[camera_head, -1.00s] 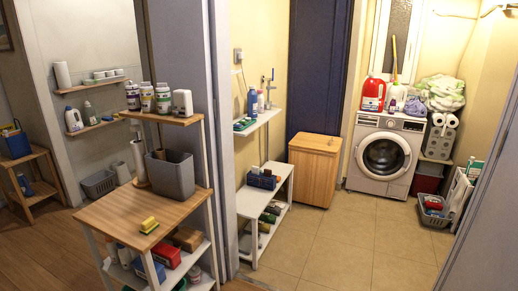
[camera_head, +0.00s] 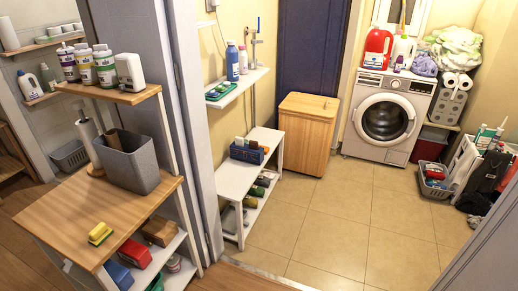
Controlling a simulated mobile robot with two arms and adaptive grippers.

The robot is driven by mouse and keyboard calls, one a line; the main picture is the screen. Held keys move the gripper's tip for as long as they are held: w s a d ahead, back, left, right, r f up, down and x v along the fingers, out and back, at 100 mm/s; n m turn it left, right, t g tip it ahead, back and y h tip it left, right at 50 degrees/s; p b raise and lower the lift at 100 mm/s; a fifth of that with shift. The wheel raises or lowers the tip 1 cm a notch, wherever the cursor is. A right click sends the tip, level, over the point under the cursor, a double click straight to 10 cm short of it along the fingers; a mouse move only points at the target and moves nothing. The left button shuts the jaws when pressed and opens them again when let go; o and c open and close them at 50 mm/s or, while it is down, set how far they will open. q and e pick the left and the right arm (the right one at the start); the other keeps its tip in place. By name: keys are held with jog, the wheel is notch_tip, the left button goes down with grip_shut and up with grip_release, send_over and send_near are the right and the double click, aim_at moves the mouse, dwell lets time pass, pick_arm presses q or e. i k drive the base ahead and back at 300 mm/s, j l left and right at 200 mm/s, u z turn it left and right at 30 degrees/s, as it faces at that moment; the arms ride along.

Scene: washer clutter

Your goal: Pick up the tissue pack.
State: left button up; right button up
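A grey block-like pack (camera_head: 447,106) stands on a shelf just right of the washing machine (camera_head: 386,118). Two white paper rolls (camera_head: 449,80) sit on top of it. I cannot tell for sure whether this is the tissue pack, as it is small and far off. Neither of my grippers is in view.
A wooden-topped cart (camera_head: 95,205) with a grey bin (camera_head: 127,160) stands at the front left beside a door frame. Past it are a white shelf unit (camera_head: 236,178) and a wooden cabinet (camera_head: 306,130). Tiled floor (camera_head: 350,220) is clear. A basket (camera_head: 434,186) sits at right.

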aim_at(238, 141)
jog(key=i+l+u, duration=0.35)
jog(key=i, duration=0.2)
jog(key=i+u, duration=0.1)
jog(key=u, duration=0.25)
jog(key=i+l+u, duration=0.1)
jog(key=u, duration=0.25)
jog(key=l+u, duration=0.2)
jog(key=u, duration=0.15)
jog(key=i, duration=0.05)
